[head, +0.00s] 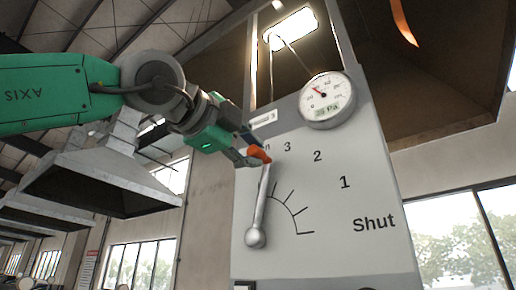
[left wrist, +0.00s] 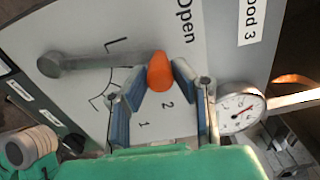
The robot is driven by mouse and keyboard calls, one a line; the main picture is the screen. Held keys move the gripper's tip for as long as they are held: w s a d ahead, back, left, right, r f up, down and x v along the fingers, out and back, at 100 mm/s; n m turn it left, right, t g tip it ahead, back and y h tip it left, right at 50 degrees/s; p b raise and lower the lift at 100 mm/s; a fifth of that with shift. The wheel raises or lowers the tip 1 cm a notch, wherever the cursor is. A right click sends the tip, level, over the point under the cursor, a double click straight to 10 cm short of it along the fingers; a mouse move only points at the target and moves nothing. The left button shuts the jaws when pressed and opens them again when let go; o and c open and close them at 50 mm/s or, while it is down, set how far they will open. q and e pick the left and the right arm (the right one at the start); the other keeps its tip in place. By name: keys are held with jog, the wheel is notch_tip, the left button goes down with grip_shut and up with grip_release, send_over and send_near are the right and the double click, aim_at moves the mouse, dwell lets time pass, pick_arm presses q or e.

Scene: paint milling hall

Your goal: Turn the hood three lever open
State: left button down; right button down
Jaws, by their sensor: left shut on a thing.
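The hood three lever (head: 262,200) is a grey metal arm on a round pivot at the lower left of a pale panel (head: 330,190). It stands nearly upright, its orange knob (head: 259,153) at the top by the partly covered Open label. In the left wrist view the lever (left wrist: 105,62) lies across the panel, with its orange knob (left wrist: 160,72) between the fingers and Open printed just above. My left gripper (head: 252,157) is shut on the knob, coming from the upper left. My right gripper is not in view.
The panel carries the marks 3, 2, 1 and Shut along an arc. A round Pa gauge (head: 327,99) sits at its upper right edge; it also shows in the left wrist view (left wrist: 240,112). A large metal hood (head: 100,180) hangs at the left, below my arm.

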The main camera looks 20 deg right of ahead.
pick_arm(q)
jog(key=w+a+n, duration=0.1)
jog(key=w+n, duration=0.1)
jog(key=shift+w+a+n, duration=0.35)
jog(key=shift+n, duration=0.05)
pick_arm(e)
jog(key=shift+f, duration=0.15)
pick_arm(q)
jog(key=shift+r, duration=0.1)
jog(key=c, duration=1.3)
grip_release()
jog(key=shift+w+d, duration=0.1)
jog(key=shift+c, duration=0.2)
jog(key=shift+w+d+f, duration=0.2)
jog(key=shift+w+d, duration=0.35)
jog(key=shift+d, duration=0.15)
jog(key=v, duration=1.2)
jog(key=shift+s+r, duration=0.25)
jog(key=shift+s, duration=0.15)
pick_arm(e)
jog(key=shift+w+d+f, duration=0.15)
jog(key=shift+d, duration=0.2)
